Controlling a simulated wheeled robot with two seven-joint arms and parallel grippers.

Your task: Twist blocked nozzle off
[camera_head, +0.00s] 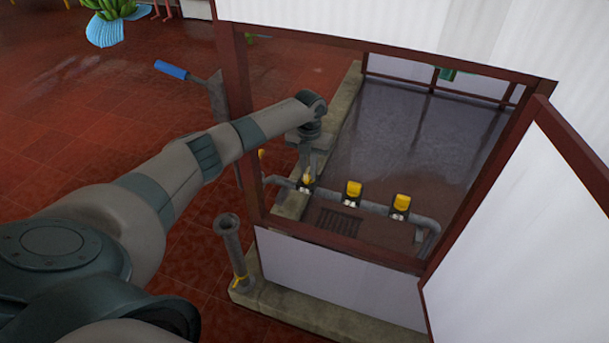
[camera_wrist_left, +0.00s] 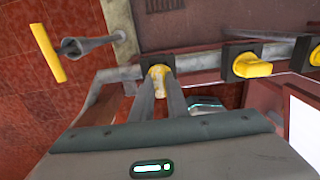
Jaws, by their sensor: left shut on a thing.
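Several yellow nozzles sit along a grey pipe (camera_head: 373,207) inside the framed stall. My left gripper (camera_head: 308,174) reaches down to the leftmost nozzle (camera_head: 308,179). In the left wrist view, the fingers of my left gripper (camera_wrist_left: 158,88) are shut on this yellow nozzle (camera_wrist_left: 158,75), one finger on each side, and it still sits at the pipe. The middle nozzle (camera_head: 353,188) and right nozzle (camera_head: 401,202) stand free; the middle one also shows in the wrist view (camera_wrist_left: 250,66). I cannot tell from the look which nozzle is blocked. My right gripper is not in view.
A dark red frame post (camera_head: 248,150) stands close to my left forearm. A white door panel (camera_head: 530,210) stands open at the right. A low concrete curb (camera_head: 310,310) and a grey flared post (camera_head: 232,245) are at the front. A floor grate (camera_head: 338,222) lies below the pipe.

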